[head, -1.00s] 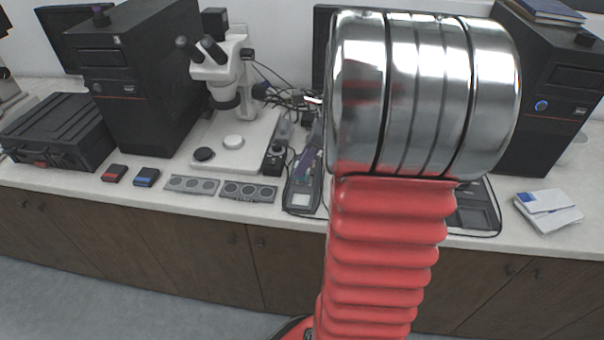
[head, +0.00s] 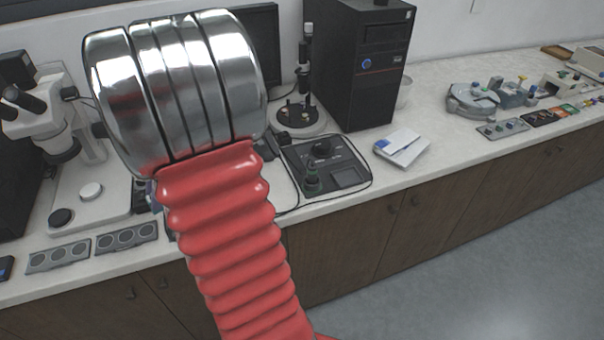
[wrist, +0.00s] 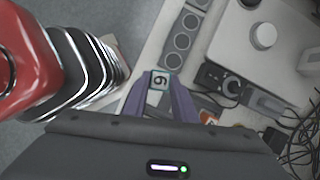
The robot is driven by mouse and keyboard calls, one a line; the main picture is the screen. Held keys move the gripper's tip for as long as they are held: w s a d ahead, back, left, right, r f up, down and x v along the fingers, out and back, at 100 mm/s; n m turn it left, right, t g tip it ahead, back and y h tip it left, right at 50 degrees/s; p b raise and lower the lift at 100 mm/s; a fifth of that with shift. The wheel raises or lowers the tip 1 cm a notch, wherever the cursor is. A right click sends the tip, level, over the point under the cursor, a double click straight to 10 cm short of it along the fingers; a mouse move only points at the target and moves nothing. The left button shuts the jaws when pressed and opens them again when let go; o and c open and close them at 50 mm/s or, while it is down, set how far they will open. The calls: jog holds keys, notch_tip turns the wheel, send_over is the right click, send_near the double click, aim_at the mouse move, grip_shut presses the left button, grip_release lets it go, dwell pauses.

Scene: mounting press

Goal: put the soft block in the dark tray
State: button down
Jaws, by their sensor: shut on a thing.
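My gripper (wrist: 161,98) shows in the wrist view with its two purple fingers shut on a small block (wrist: 159,81). The block has a pale face with a dark digit, a 6 or a 9, and a teal edge. It is held at the fingertips, with the counter below. I cannot tell its softness by sight. In the head view my arm hides the block and nearly all of the gripper. I cannot make out a dark tray for certain in either view.
A grey strip with round wells (wrist: 181,41) and a red-orange piece (wrist: 207,116) lie on the counter. A microscope (head: 42,125) stands left, a black computer tower (head: 358,65) behind. A black control box (head: 326,163) and papers (head: 402,147) lie mid-counter. Small items line the right end.

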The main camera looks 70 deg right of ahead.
jog(key=w+a+f+n+g+h, duration=0.1)
jog(key=w+a+n, duration=0.3)
jog(key=a+n, duration=0.4)
jog(key=w+a+f+n+g+h, duration=0.1)
jog(key=w+a+f+n+g, duration=0.2)
jog(key=a+n, duration=0.5)
jog(key=w+a+f+n+g+h, duration=0.1)
jog(key=w+a+f+n+g, duration=0.2)
jog(key=w+a+n, duration=0.4)
jog(key=a+f+n, duration=0.1)
jog(key=a+n, duration=0.1)
jog(key=shift+w+a+f+h, duration=0.15)
jog(key=shift+a+f+h, duration=0.15)
jog(key=shift+a, duration=0.1)
